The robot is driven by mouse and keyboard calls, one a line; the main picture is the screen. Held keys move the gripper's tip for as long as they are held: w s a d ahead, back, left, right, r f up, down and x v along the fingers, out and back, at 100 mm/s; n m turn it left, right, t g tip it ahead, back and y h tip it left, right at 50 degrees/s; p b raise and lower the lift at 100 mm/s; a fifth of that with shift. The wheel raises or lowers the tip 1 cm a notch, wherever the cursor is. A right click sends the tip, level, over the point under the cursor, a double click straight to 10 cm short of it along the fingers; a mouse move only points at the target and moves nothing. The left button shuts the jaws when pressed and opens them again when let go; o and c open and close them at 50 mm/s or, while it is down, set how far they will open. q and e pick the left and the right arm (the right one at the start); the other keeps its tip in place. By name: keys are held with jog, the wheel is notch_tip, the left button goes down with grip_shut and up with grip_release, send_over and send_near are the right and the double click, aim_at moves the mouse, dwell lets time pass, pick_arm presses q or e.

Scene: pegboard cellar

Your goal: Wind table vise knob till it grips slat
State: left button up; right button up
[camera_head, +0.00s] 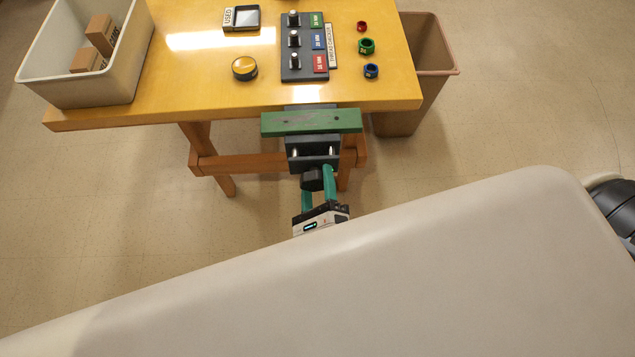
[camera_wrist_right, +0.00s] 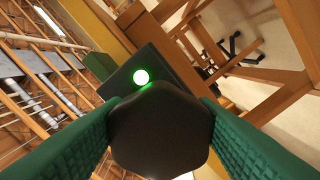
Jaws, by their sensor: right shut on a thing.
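The table vise (camera_head: 312,155) is dark grey and fixed to the front edge of the yellow table. A green slat (camera_head: 312,121) lies across the vise at the table edge. Whether the jaws press on it, I cannot tell. The black knob (camera_head: 312,179) is on the vise's near side and fills the middle of the right wrist view (camera_wrist_right: 160,130). My right gripper (camera_head: 318,186) has its green fingers shut on the knob, one on each side. A green light (camera_wrist_right: 141,76) glows on the vise just beyond the knob. My left gripper is not in view.
A brown bin (camera_head: 430,70) stands at the right. My own pale arm crosses the foreground.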

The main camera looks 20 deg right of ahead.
jog(key=shift+f, duration=0.1)
dwell(0.4)
jog(key=o, duration=1)
jog(key=shift+c, duration=0.2)
